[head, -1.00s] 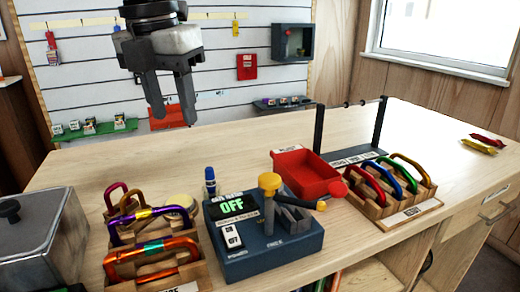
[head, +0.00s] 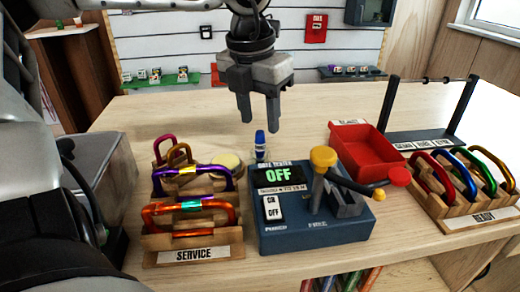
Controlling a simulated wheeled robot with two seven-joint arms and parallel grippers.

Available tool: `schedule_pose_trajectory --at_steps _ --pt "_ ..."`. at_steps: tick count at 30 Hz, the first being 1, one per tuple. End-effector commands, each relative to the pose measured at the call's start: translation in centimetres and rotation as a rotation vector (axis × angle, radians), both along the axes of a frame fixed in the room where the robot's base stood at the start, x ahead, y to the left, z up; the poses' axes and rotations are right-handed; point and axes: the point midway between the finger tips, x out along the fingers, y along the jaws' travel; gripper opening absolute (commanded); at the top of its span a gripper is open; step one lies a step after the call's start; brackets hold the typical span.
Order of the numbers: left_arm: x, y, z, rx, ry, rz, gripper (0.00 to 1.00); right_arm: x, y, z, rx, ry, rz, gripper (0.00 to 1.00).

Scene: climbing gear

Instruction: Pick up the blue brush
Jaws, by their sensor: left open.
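A small upright item with a blue top and a paler lower part (head: 260,143), which looks like the blue brush, stands just behind the dark blue tester box. Its lower end is partly hidden by the box. My left gripper (head: 258,122) points down with its fingers apart and empty. In the head view its fingertips are just above the blue top; I cannot tell the exact gap in depth. My right gripper is not in view.
The tester box (head: 300,240) reads OFF and carries a yellow-knobbed lever. A SERVICE rack (head: 194,254) of carabiners stands left, a red tray (head: 362,150) right, and a READY rack (head: 494,218) far right. A round tan pad (head: 227,161) lies beside the brush. The bench behind is clear.

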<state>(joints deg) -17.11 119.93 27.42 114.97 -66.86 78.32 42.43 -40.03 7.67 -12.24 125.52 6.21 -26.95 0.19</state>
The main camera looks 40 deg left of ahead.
Motion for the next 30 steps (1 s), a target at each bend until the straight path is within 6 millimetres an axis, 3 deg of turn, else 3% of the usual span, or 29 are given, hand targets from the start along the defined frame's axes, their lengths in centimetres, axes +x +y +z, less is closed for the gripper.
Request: schedule_pose_trajectory --at_steps 7,16,17,21,30 --pt "0.2 0.1 -3.7 -0.002 0.004 0.001 0.43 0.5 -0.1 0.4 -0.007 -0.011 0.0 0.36" --pt "0.3 0.2 -4.3 -0.001 -0.001 0.002 0.43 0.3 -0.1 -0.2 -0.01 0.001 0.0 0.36" --pt "0.3 0.2 -4.3 -0.001 -0.001 0.002 0.4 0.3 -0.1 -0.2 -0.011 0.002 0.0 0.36" --pt "0.4 0.2 -4.3 -0.001 0.0 0.002 0.01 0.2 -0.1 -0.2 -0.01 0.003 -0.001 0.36" --pt "0.4 0.2 -4.3 -0.001 -0.001 0.002 0.0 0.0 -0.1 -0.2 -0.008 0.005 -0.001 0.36"
